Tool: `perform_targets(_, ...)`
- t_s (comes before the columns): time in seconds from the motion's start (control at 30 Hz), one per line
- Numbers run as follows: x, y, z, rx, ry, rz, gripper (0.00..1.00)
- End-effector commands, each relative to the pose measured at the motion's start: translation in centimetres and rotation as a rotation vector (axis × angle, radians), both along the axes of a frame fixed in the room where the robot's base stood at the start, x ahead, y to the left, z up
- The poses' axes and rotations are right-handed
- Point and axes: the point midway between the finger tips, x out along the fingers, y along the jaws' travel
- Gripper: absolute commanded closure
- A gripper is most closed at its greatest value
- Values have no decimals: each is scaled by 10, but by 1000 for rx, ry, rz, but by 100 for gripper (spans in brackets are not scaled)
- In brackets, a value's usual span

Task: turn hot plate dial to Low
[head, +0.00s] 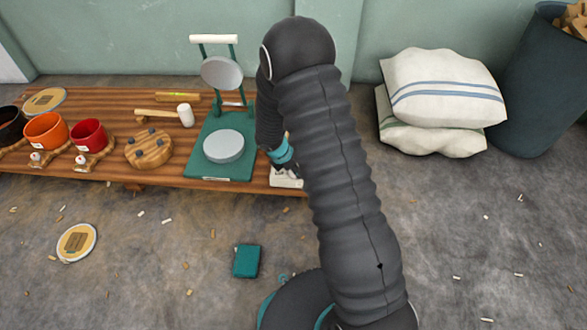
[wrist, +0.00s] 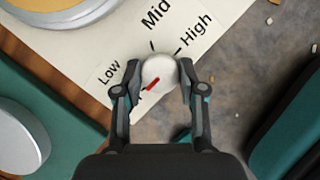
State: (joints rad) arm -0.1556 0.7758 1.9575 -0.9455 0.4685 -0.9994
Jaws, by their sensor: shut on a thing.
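The hot plate's dial (wrist: 160,70) is a round white knob with a red mark, on a cream panel (wrist: 205,12) in the wrist view. Black labels Low (wrist: 109,72), Mid (wrist: 156,14) and High (wrist: 196,33) fan around it. The red mark points down-left, below Low, towards a label mostly hidden by my left finger. My gripper (wrist: 159,77) is shut on the dial, one finger on each side. In the head view my gripper (head: 284,167) is low over the pale hot plate (head: 283,182) at the bench's right end, and my arm hides much of it.
A green press (head: 196,170) with grey discs stands just left of the hot plate on the wooden bench (head: 100,172). A mallet (head: 186,115), a round wooden piece (head: 148,150) and red and orange pots are farther left. White sacks (head: 445,90) lie right of my arm.

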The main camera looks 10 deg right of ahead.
Motion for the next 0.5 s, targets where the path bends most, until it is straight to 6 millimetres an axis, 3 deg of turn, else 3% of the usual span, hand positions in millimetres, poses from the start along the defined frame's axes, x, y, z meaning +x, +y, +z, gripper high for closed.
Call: perform_targets(0.5,2,1,1,1,-1,-345,94)
